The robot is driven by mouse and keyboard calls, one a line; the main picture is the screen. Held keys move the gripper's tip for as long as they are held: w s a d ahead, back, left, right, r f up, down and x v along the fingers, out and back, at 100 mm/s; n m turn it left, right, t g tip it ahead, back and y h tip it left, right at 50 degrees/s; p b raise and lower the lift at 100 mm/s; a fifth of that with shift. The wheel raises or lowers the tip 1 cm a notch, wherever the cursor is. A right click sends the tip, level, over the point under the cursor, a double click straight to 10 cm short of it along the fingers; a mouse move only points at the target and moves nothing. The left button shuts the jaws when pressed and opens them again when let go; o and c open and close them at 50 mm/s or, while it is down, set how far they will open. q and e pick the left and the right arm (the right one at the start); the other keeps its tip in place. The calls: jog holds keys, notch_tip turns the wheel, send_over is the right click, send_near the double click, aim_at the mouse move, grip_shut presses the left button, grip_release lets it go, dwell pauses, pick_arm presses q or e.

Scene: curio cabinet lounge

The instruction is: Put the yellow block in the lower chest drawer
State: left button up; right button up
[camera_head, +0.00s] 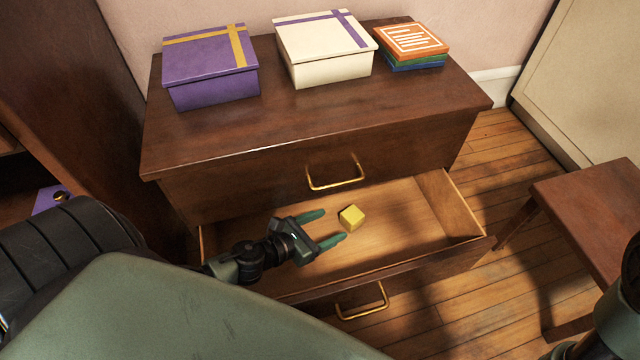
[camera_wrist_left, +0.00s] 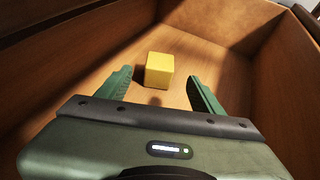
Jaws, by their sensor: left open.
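The yellow block (camera_head: 351,217) is in the open lower chest drawer (camera_head: 415,215), apparently resting on its wooden floor. My left gripper (camera_head: 328,226) is open, over the drawer's inside and just left of the block. In the left wrist view the yellow block (camera_wrist_left: 159,71) shows just beyond the gap between the fingertips of my left gripper (camera_wrist_left: 160,80), with clear space to either finger. The drawer's side walls (camera_wrist_left: 275,60) also show there. Of my right arm only a dark green part shows at the lower right of the head view; its gripper is not visible.
The chest (camera_head: 300,130) has a shut upper drawer with a brass handle (camera_head: 336,178). On top stand a purple box (camera_head: 210,75), a cream box (camera_head: 325,55) and a stack of books (camera_head: 411,45). A brown wooden stool or table (camera_head: 595,205) stands at the right.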

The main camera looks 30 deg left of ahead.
pick_arm(q)
jog(key=shift+v, duration=1.25)
